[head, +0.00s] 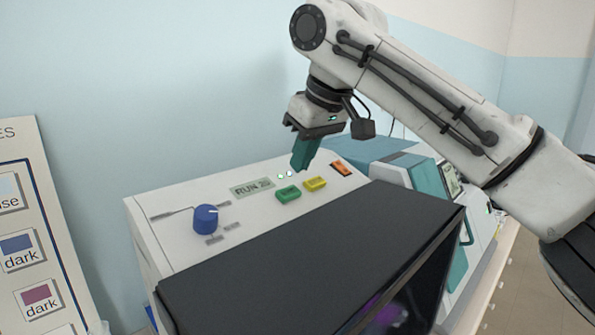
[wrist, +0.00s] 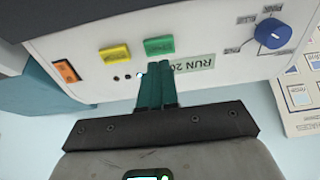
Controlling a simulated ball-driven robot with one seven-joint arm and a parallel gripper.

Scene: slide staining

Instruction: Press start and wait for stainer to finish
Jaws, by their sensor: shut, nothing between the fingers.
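The stainer (head: 170,255) is a white machine with a dark cover (head: 310,250) at its front. On its top panel are a green button (head: 288,194), a yellow button (head: 315,184), an orange switch (head: 341,168), a blue knob (head: 206,219) and a display reading "RUN" with digits (head: 252,187). My gripper (head: 299,168) is shut and empty, above the panel behind the buttons. In the wrist view, its teal fingertips (wrist: 158,66) point close to the green button (wrist: 159,46); contact is not visible.
A white and teal machine (head: 420,180) stands to the right of the stainer. A chart board with coloured patches (head: 45,250) stands at the left. The blue wall (head: 140,90) is behind the stainer.

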